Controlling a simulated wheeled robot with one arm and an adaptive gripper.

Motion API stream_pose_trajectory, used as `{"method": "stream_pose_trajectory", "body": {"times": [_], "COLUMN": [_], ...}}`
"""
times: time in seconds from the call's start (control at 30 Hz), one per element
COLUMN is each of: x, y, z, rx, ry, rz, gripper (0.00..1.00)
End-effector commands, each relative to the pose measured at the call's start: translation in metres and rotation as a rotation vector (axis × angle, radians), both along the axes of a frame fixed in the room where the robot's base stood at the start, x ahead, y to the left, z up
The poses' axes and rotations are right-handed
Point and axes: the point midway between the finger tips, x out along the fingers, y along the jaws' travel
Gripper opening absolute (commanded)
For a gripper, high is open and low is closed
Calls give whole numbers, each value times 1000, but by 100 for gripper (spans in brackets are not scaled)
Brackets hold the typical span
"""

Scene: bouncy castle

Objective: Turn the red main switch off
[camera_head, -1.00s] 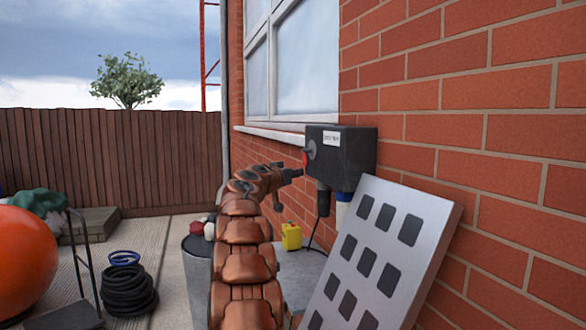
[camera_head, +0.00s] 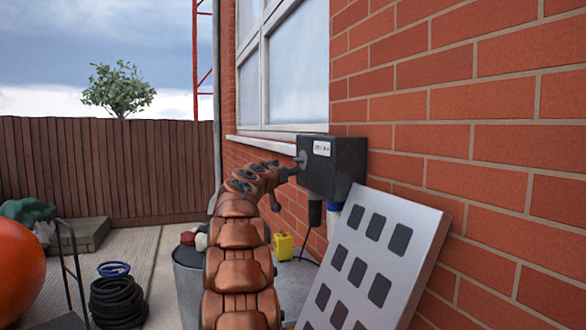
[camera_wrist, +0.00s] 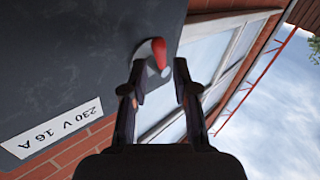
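The dark grey power box (camera_head: 340,165) is fixed to the brick wall, with a white label that reads "230 V 16 A" in the wrist view. The red switch (camera_wrist: 159,50) sits on a grey round base on the box face in the wrist view. My gripper (camera_wrist: 160,64) has its two fingers apart, one on each side of the switch's near end. Whether either finger touches it, I cannot tell. In the head view my gripper (camera_head: 290,172) is at the left side of the box, and no red of the switch shows there.
A pale panel with dark squares (camera_head: 425,222) leans on the wall below the box. Plugs and cables hang under the box. A yellow canister (camera_head: 284,246), a grey drum (camera_head: 187,278), a black hose coil (camera_head: 118,302) and an orange ball (camera_head: 18,265) are on the ground.

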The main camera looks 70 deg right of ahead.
Motion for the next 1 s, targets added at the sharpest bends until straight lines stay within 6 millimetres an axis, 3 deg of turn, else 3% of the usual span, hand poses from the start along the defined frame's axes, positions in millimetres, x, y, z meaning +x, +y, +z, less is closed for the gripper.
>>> {"method": "stream_pose_trajectory", "body": {"times": [0.4,0.77,1.0], "x": [-1,-1,-1], "y": [-40,-44,-44], "z": [0,-1,-1], "rx": [3,2,1], "ry": [1,1,1], "rz": [0,1,1], "gripper": [29,29,7]}}
